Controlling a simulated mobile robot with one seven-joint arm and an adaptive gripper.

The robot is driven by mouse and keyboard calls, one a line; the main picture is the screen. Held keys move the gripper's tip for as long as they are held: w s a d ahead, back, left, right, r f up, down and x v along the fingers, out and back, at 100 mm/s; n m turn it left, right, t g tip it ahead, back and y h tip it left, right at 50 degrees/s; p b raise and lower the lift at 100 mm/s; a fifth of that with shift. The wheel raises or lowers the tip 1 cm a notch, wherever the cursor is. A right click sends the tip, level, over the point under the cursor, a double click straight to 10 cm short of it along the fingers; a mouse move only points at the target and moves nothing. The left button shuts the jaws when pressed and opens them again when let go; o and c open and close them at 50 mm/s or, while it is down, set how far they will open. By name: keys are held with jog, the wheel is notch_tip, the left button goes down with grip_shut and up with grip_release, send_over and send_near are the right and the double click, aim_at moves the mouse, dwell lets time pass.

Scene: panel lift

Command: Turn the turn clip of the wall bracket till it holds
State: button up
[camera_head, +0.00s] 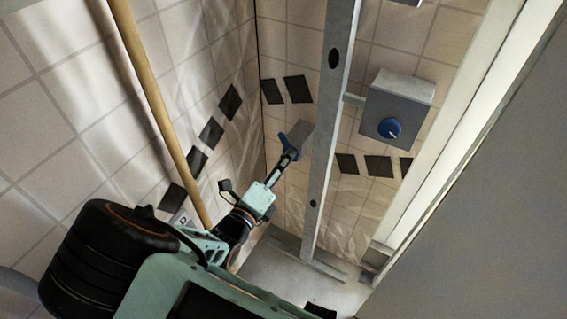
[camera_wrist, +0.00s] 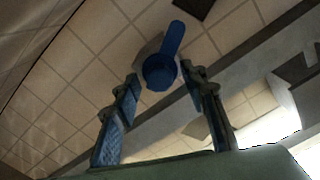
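The blue turn clip (camera_wrist: 173,40) has a round hub and one straight arm, which points up and slightly right in the wrist view. It sits on a small grey bracket (camera_wrist: 148,48), mostly hidden behind it. In the head view the clip (camera_head: 283,140) is a small blue shape at the grey bracket (camera_head: 302,134), just beyond my fingertips. My gripper (camera_wrist: 160,74) is open, one finger on either side of the clip's hub in the picture. Gaps show on both sides; I cannot tell the remaining depth. The gripper also shows in the head view (camera_head: 289,156).
A grey upright post (camera_head: 325,150) with dark holes stands just right of my gripper. A grey box (camera_head: 405,95) with a blue knob (camera_head: 389,128) is farther right. A wooden pole (camera_head: 160,105) leans at the left. Dark tiles mark the walls.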

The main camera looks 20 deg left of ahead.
jog(key=shift+c, duration=0.3)
grip_shut()
jog(key=shift+a+m+b, duration=0.1)
jog(key=shift+m+b, duration=1.35)
jog(key=shift+m, duration=10.45)
